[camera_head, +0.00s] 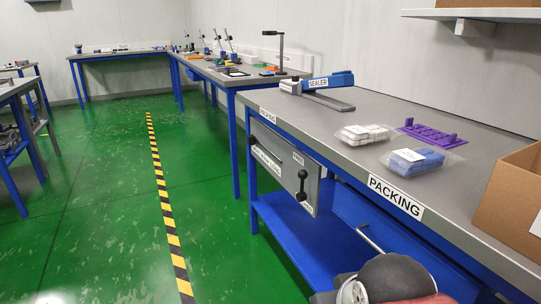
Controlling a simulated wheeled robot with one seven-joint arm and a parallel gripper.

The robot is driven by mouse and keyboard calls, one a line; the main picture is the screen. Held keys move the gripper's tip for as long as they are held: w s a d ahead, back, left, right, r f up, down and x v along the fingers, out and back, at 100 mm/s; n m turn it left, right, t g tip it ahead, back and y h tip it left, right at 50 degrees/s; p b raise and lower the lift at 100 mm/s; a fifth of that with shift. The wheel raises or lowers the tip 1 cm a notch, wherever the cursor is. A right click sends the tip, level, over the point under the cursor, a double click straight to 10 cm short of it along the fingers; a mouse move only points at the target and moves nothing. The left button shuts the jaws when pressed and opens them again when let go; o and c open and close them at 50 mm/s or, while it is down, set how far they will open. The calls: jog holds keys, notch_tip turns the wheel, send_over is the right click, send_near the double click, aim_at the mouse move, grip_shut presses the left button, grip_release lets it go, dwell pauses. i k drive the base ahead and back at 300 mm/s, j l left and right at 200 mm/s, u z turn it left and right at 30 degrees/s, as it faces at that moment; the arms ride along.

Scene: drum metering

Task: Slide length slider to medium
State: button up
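A grey metal unit (284,168) hangs under the near left end of the packing bench. Its front has a small white label and a black knob on a vertical black bar (301,186). Another black knob (252,139) sits on its left side, above a slanted white label too small to read. I cannot tell which part is the length slider, or any medium mark. My gripper's fingers are not in view; only a dark rounded part of what looks like my own arm shows at the bottom edge.
The packing bench (440,207) holds a blue sealer (330,82), two clear bags of white and blue pieces, a purple rack (430,135) and a cardboard box (515,205). A drawer handle (370,240) sticks out below.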

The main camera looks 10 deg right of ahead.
aim_at(251, 140)
jog(key=i+j, duration=1.05)
jog(key=j, duration=0.2)
jog(key=i+j+z, duration=0.1)
jog(key=i+j, duration=0.9)
jog(key=j, duration=0.25)
